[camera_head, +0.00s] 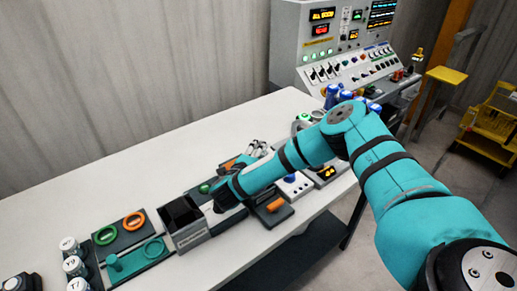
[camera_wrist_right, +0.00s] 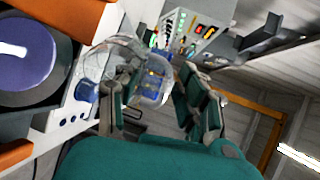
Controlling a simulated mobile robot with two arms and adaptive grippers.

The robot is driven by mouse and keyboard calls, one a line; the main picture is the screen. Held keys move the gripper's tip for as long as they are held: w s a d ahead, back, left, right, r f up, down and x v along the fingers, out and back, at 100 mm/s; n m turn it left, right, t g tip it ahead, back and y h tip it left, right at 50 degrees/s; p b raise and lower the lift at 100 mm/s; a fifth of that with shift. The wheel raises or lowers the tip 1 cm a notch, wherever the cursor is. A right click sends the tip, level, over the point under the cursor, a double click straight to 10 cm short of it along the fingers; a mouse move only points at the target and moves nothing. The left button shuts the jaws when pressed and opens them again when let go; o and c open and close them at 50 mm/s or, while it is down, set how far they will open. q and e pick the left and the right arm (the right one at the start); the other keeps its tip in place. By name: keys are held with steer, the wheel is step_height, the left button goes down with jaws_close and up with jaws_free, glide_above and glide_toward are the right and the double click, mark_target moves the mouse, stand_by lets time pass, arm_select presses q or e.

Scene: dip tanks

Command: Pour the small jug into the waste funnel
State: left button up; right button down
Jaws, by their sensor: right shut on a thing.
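My right gripper (camera_head: 256,150) is over the middle of the table, partly hidden behind my teal forearm. In the right wrist view its two fingers (camera_wrist_right: 158,82) are either side of a clear, see-through vessel, which looks like the small jug (camera_wrist_right: 150,88). The gripper is shut on it. Its tilt and contents are hard to tell; blue shows through it. A grey open-topped box with a dark, sloping inside (camera_head: 183,213) stands left of my wrist and may be the waste funnel; its label is unreadable. My left gripper is not in view.
A control console (camera_head: 335,45) stands behind the table. The table's back left (camera_head: 120,180) is clear.

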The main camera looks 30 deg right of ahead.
steer(key=shift+w+d+r+g+y+p, duration=0.3)
steer(key=shift+d+g+y+p, duration=0.2)
steer(key=shift+p, duration=0.75)
steer(key=shift+w+d+r+g+y+p, duration=0.15)
steer(key=shift+r+g+y+p, duration=0.15)
steer(key=shift+y+p, duration=0.15)
steer(key=g+y, duration=0.1)
steer(key=d+g+y+p, duration=0.1)
steer(key=y, duration=0.1)
steer(key=shift+w+d+f, duration=0.15)
steer(key=shift+w+f, duration=0.05)
steer(key=shift+w, duration=0.15)
steer(key=y, duration=0.1)
steer(key=g+y, duration=0.1)
steer(key=f+g+y, duration=0.1)
steer(key=shift+w+d+y, duration=0.25)
steer(key=shift+w+d, duration=0.1)
steer(key=shift+d, duration=0.05)
steer(key=shift+r+g+y, duration=0.1)
steer(key=shift+g+y, duration=0.3)
steer(key=shift+y, duration=0.1)
steer(key=shift+a+g+y+b, duration=0.1)
steer(key=shift+g+y+b, duration=0.25)
steer(key=shift+g+y, duration=0.45)
steer(key=shift+a+g+y+b, duration=0.1)
steer(key=shift+g+y+b, duration=0.35)
steer(key=shift+y, duration=0.45)
